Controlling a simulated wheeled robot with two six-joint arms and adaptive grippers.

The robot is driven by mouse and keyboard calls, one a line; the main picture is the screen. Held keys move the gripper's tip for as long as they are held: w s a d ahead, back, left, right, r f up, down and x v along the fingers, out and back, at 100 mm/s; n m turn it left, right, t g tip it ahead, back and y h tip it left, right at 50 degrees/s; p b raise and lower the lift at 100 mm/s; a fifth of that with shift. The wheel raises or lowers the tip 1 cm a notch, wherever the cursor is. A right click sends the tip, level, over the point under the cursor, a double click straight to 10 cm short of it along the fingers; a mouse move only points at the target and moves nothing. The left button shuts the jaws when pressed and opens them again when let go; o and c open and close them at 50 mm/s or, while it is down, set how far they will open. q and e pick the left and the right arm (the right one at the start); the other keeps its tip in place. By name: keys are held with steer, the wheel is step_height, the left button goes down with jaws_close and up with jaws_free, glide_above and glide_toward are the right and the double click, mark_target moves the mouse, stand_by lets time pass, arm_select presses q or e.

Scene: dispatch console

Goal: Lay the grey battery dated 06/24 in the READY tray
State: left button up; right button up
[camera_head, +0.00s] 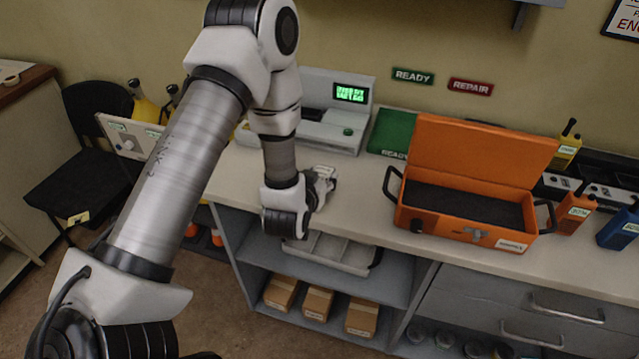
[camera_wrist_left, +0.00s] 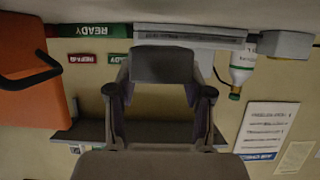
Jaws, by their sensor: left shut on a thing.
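My left gripper (camera_head: 325,183) hangs over the counter, left of the orange case, and is shut on a grey block, which I take for the battery. In the left wrist view the dark grey block (camera_wrist_left: 165,65) sits between the fingers (camera_wrist_left: 162,92). No date can be read on it. The green READY tray (camera_head: 393,130) lies on the counter behind and right of the gripper, partly hidden by the case lid. Its green edge also shows in the wrist view (camera_wrist_left: 90,30). My right gripper is not in view.
The open orange case (camera_head: 465,190) with dark foam stands right of the gripper. A white device (camera_head: 325,125) with a lit green display stands at the back, left of the tray. Orange (camera_head: 575,208) and blue radios (camera_head: 620,228) stand at right. Bare counter lies between gripper and tray.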

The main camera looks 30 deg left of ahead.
arm_select(q)
steer(key=shift+w+a+f+p, duration=0.15)
steer(key=shift+f+p, duration=0.1)
steer(key=shift+f, duration=0.7)
steer(key=shift+w+f+p, duration=0.1)
steer(key=shift+f+p, duration=0.1)
steer(key=shift+f, duration=0.7)
steer(key=shift+s+f, duration=0.1)
steer(key=shift+f, duration=0.05)
steer(key=o, duration=1.3)
